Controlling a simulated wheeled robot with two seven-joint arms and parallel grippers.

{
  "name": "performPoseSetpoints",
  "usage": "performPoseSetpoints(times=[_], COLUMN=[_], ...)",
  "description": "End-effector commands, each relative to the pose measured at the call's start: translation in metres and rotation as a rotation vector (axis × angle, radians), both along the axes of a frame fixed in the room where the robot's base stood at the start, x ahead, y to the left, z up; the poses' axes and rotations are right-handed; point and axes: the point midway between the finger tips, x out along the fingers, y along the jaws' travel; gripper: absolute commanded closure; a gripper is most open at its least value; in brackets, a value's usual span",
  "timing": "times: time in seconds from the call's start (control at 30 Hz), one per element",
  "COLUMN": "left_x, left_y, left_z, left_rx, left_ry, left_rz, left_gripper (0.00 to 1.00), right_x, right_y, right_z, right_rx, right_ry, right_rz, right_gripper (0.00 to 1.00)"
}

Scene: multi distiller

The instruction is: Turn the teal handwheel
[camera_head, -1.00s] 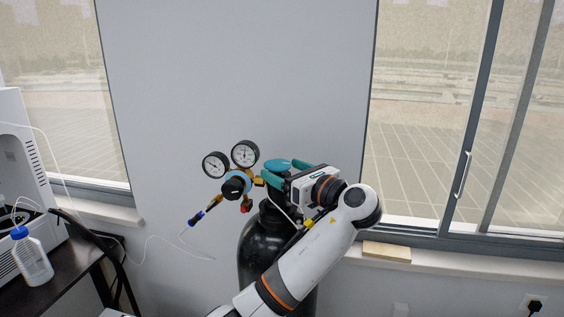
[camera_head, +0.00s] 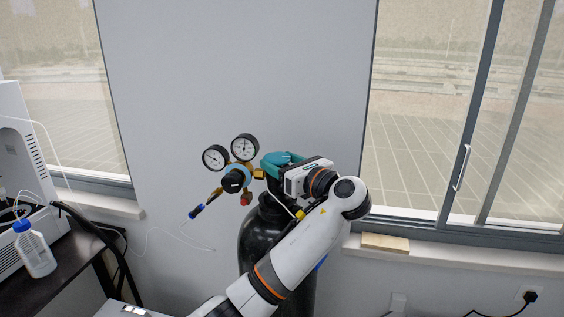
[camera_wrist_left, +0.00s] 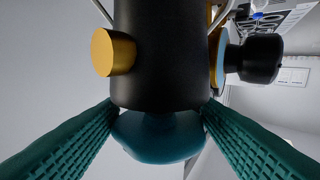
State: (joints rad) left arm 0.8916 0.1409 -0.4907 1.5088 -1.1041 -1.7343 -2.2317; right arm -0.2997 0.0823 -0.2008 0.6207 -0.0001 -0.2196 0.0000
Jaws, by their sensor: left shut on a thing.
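The teal handwheel (camera_head: 279,156) sits on top of the black gas cylinder (camera_head: 262,235). My left gripper (camera_head: 277,166) comes at it from the right in the head view, with its fingers on the handwheel. In the left wrist view, the rounded teal handwheel (camera_wrist_left: 158,140) lies between the two ribbed teal fingers of my left gripper (camera_wrist_left: 160,106). The fingers are shut on its two sides. The black valve body (camera_wrist_left: 165,55) with a brass stub is beside it. The fingers partly hide the handwheel in the head view. My right gripper is not in view.
Two round gauges (camera_head: 229,153) and a regulator with a black knob (camera_head: 233,181) stand close left of the handwheel. A dark table (camera_head: 75,270) with a blue-capped bottle (camera_head: 36,252) is at the left. A wooden block (camera_head: 385,242) lies on the right windowsill.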

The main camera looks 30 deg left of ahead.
Motion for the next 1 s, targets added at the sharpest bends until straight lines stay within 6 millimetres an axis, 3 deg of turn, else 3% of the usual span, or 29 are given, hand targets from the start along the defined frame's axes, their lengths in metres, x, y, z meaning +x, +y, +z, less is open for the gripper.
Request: performPoseSetpoints(times=[0.27, 0.6, 1.0], left_x=[-0.003, -0.007, -0.010], left_y=[0.002, 0.006, 0.011], left_z=[0.006, 0.006, 0.001], left_rx=[0.000, 0.002, 0.005], left_ry=[0.000, 0.001, 0.000], left_rz=[-0.151, -0.464, -0.812], left_gripper=[0.65, 0.65, 0.65], right_x=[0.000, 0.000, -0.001], right_y=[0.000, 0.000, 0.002], right_z=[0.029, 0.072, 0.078], right_rx=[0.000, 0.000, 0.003], right_ry=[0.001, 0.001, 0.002], right_rz=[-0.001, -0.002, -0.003], right_gripper=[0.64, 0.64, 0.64])
